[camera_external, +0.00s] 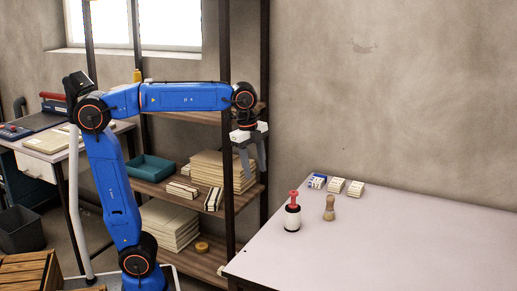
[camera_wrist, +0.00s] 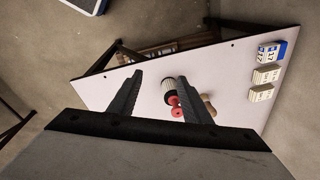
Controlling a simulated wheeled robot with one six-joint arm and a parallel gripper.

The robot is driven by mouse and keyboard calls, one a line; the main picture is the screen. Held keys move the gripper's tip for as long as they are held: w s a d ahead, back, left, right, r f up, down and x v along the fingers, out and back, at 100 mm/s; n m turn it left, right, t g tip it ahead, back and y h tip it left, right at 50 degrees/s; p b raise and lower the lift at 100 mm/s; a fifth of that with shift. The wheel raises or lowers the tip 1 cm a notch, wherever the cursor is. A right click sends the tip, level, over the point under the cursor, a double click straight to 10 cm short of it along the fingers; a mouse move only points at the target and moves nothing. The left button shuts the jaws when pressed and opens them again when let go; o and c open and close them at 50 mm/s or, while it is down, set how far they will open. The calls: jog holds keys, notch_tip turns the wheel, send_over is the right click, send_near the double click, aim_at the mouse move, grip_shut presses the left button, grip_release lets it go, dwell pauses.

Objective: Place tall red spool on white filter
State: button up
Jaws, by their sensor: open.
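The white filter (camera_external: 292,219), a short white cylinder with dark bands at its ends, stands upright on the table. The red spool (camera_external: 293,197) appears to stand upright on the filter's top, in line with it. In the wrist view the filter (camera_wrist: 169,87) and the red spool (camera_wrist: 176,106) show between and beyond my fingers, against the right finger, which may hide a little of them. My gripper (camera_external: 251,171) is open and empty. It hangs fingers down, well above and to the left of the two, apart from them.
A wooden peg-like piece (camera_external: 329,208) stands just right of the filter. Small white boxes (camera_external: 337,185), one with blue, sit farther back on the table (camera_external: 400,245). The table's right and front are clear. A shelf unit (camera_external: 226,215) stands behind my arm.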

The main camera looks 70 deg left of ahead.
jog(key=s+a+f+n+t, duration=0.1)
jog(key=s+a+f+n, duration=0.3)
jog(key=s+f, duration=0.5)
jog(key=s+a+f+n+t, duration=0.2)
jog(key=s+a+f+n, duration=0.2)
jog(key=s+f+n, duration=0.5)
jog(key=s, duration=0.4)
jog(key=shift+a+f, duration=0.15)
jog(key=shift+f, duration=0.2)
jog(key=shift+s, duration=0.1)
